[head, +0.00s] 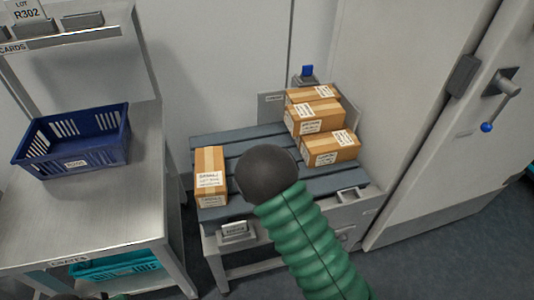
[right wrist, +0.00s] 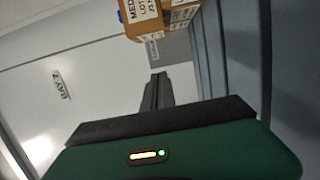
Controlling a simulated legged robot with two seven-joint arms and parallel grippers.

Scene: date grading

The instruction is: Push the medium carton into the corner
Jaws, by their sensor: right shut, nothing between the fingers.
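A brown carton with a label starting "MED" (right wrist: 145,14) shows at the top of the right wrist view, cut off by the frame edge. My right gripper (right wrist: 157,82) is shut and empty, its tip below the carton in that picture with a visible gap. In the head view, cartons sit close together at the right back of a slatted bench: a back one (head: 312,94), a middle one (head: 322,116) and a front one (head: 331,149). I cannot tell which is the medium one. My green right arm and its dark joint hide the right gripper there.
Another carton (head: 211,167) stands alone at the left of the slatted bench (head: 232,140). A grey upright plate (head: 271,107) stands at the bench's back, beside the cartons. A blue crate (head: 75,143) sits on the left table. A cabinet door (head: 425,120) stands right.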

